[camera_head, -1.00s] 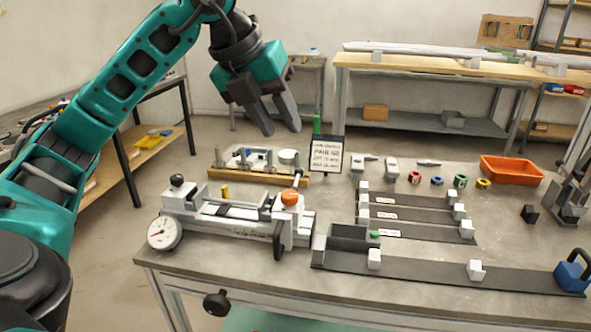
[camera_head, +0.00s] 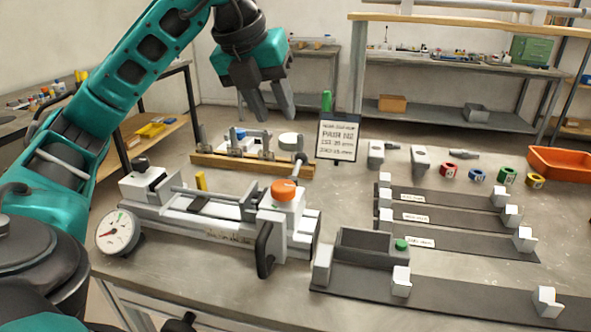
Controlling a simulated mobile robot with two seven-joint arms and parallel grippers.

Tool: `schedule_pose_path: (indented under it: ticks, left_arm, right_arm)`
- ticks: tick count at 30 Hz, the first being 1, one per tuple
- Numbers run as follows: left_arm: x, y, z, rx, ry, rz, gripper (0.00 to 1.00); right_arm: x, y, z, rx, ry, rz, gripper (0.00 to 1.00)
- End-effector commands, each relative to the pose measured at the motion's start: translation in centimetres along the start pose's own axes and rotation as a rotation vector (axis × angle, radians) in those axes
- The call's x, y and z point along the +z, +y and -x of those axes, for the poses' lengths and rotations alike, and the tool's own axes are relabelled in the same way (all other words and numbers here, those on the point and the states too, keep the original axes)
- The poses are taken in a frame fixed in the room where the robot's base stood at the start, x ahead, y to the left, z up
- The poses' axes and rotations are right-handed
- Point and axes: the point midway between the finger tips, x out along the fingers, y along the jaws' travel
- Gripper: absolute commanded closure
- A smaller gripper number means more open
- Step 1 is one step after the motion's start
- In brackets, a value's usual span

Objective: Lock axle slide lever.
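The frame jig (camera_head: 215,225) lies on the front left of the bench, with a round dial gauge (camera_head: 118,232) at its left end. A black handle (camera_head: 264,250) hangs on the front of that end. Which of these is the axle slide lever I cannot tell for certain. My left gripper (camera_head: 269,112) hangs empty above and behind the jig, fingers down and apart, touching nothing. My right gripper is not in view.
A sign (camera_head: 338,138) stands behind the jig, next to a wooden-based rack (camera_head: 250,165). Dark rails with white blocks (camera_head: 445,212), a grey box (camera_head: 372,250), coloured rings (camera_head: 478,175) and an orange bin (camera_head: 562,163) occupy the right. Bare bench lies between them.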

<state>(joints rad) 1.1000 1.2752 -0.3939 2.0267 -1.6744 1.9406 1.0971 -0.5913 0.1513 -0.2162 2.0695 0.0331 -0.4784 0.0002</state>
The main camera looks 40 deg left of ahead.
Motion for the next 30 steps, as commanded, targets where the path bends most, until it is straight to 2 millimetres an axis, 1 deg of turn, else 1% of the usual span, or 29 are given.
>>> schedule_pose_path:
  ticks: [5, 12, 18, 21, 24, 30]
  left_arm:
    - [-0.1, 0.1, -2.3, 0.002, 0.003, 0.000, 0.63]
    - [-0.2, 0.1, -7.4, 0.002, 0.005, -0.001, 0.63]
    - [-0.1, 0.0, -10.8, 0.001, 0.003, 0.000, 0.63]
    - [-0.1, 0.0, -11.8, -0.001, 0.002, 0.000, 0.63]
    - [0.0, 0.0, -12.4, 0.000, 0.001, 0.000, 0.63]
    - [0.0, 0.0, -12.7, 0.000, 0.001, -0.001, 0.63]
  right_arm:
    - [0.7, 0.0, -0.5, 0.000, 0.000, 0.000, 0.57]
    - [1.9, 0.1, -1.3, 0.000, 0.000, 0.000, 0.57]
    - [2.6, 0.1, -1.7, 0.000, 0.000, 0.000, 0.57]
    - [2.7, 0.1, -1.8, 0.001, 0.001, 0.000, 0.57]
    - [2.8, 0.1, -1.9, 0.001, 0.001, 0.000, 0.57]
    - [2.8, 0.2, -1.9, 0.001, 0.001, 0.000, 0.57]
